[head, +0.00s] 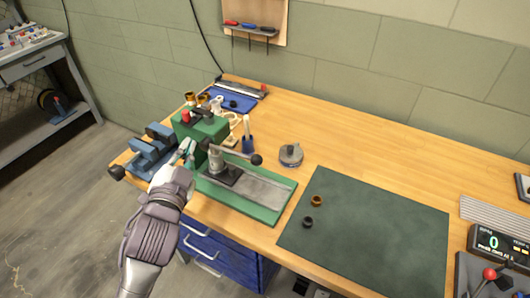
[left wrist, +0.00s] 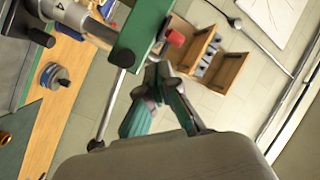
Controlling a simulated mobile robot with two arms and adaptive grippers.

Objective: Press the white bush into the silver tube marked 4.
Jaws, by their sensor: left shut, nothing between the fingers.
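In the left wrist view the silver tube (left wrist: 68,12) shows a mark 4 at the upper left. My left gripper (head: 187,148) is shut and empty, beside the press's green head (head: 203,128), to the left of the tube. In the left wrist view its fingers (left wrist: 158,72) are together, close below a green part of the press. My right gripper is not in view.
The press lever has a black knob (head: 257,159). A blue vise (head: 150,148) stands left of the press. A control panel (head: 495,243) is far right.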

